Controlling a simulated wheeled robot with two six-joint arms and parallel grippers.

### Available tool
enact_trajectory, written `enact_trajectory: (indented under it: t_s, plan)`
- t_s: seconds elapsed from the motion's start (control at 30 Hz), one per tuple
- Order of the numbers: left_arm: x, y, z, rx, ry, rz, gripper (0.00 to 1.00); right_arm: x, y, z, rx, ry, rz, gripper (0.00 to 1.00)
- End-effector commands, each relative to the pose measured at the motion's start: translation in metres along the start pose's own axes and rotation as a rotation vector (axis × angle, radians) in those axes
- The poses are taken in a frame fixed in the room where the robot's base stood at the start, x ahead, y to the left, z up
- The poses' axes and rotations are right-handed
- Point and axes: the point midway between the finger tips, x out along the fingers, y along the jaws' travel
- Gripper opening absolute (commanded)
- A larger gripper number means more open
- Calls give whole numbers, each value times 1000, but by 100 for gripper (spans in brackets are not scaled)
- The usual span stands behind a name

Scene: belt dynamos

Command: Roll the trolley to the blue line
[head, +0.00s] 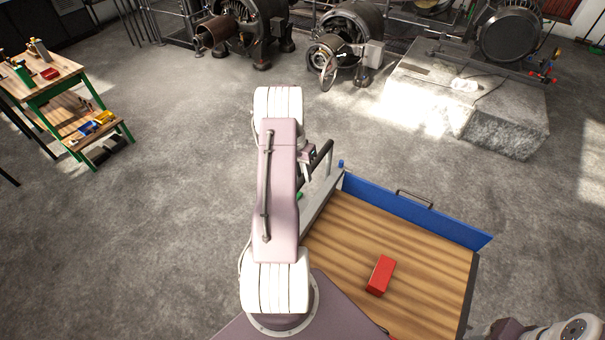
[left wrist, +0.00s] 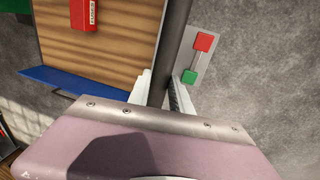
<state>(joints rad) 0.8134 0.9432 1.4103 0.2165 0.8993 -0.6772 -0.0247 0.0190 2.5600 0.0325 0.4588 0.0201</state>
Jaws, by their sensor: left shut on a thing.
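The trolley has a wooden deck (head: 345,235) and a blue panel (head: 410,212) with a dark handle along its far side. A red box (head: 381,275) lies on the deck, and it also shows in the left wrist view (left wrist: 84,15). My left gripper (left wrist: 167,88) is shut on the trolley's dark push bar (left wrist: 177,40), with a finger on either side. In the head view, my arm hides most of this gripper; the bar (head: 321,154) shows beside it. I see no blue line on the floor.
A grey plate with a red button (left wrist: 203,42) and a green button (left wrist: 189,77) sits beside the bar. A workbench (head: 45,75) stands at the left. Machines (head: 345,45) and a stone block (head: 470,105) stand at the back. The floor beyond the trolley is clear.

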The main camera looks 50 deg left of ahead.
Motion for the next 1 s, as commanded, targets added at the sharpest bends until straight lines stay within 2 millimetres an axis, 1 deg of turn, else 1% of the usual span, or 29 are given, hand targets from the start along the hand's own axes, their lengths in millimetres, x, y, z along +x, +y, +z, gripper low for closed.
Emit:
enact_trajectory:
  t_s: [0.13, 0.17, 0.2, 0.23, 0.5, 0.57, 0.67, 0.8, 0.9, 1.0]
  plan:
    - [0, 0, 0, 0, -2, 1, 0, 0, 0, 0, 0, 0, 0, 76]
    - [0, 0, 0, 0, -2, 1, 34, 0, 0, 0, 0, 0, 0, 76]
    - [0, 0, 0, 0, -2, 1, 45, 0, 0, 0, 0, 0, 0, 76]
    - [0, 0, 0, 0, -2, 1, 47, 0, 0, 0, 0, 0, 0, 76]
    - [0, 0, 0, 1, -1, 0, 47, 0, 0, 0, 0, 0, 0, 76]
    - [-4, 0, 0, 1, 1, -1, 47, 2, 0, 0, 0, 0, 0, 76]
    - [-20, -1, -1, 1, 4, -2, 47, 6, 0, 1, 0, 0, 0, 76]
    - [-52, -1, -1, 1, 4, -3, 47, 12, 0, 1, 0, 0, 0, 76]
    - [-72, 0, -1, 1, 3, -2, 47, 15, 0, 2, 0, 0, 0, 76]
    - [-84, 0, 0, 1, 1, -1, 47, 15, 0, 2, 0, 0, 0, 76]
